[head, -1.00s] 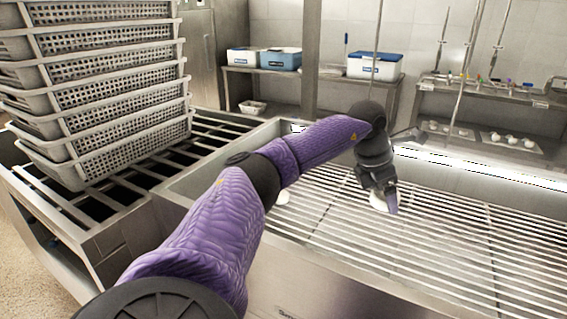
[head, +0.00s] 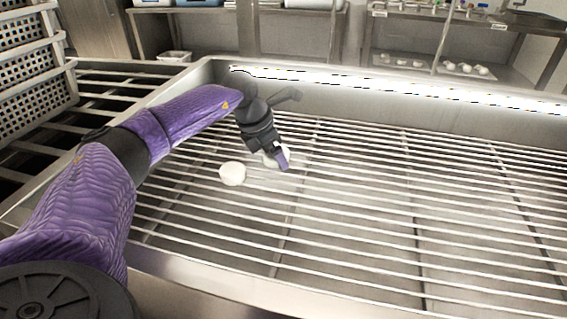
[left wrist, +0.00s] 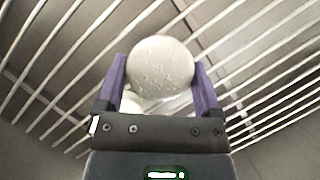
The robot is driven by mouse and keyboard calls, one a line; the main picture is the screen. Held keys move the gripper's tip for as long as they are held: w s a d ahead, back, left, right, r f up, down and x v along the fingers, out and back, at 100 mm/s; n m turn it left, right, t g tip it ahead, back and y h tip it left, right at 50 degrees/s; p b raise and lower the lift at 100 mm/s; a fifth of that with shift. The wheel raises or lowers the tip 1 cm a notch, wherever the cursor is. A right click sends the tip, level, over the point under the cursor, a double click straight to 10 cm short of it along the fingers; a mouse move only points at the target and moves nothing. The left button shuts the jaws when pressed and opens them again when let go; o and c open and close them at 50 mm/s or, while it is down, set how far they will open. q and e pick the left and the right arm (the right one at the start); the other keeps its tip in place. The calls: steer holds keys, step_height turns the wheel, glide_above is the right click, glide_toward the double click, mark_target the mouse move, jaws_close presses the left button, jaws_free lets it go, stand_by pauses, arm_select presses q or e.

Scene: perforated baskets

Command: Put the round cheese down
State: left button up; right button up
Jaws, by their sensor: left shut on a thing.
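My left gripper (head: 279,161) is over the left part of the slatted metal rack (head: 420,215). It is shut on a round white cheese (head: 270,159), which is partly hidden behind the fingers. In the left wrist view the cheese (left wrist: 160,68) sits between the two purple fingertips, with slats behind it. Whether it touches the slats is hard to tell. A second round white cheese (head: 232,174) lies on the rack just left of the gripper. My right gripper is out of view.
The rack is framed by a metal rim (head: 190,275), and its middle and right are bare. Stacked perforated baskets (head: 30,75) stand at the left. A back shelf (head: 400,70) holds small white pieces on trays.

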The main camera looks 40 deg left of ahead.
mark_target(275, 177)
arm_select(q)
step_height(275, 177, down, 4)
steer(key=shift+f+b, duration=0.2)
steer(key=shift+b, duration=0.7)
steer(key=shift+r, duration=0.2)
steer(key=shift+f, duration=0.15)
steer(key=o, duration=1)
steer(key=shift+o, duration=0.2)
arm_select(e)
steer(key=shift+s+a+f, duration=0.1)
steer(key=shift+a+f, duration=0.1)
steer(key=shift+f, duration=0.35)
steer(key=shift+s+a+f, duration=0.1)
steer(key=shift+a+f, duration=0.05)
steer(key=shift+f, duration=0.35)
arm_select(q)
steer(key=p+v, duration=0.6)
steer(key=v, duration=0.6)
steer(key=shift+p, duration=0.35)
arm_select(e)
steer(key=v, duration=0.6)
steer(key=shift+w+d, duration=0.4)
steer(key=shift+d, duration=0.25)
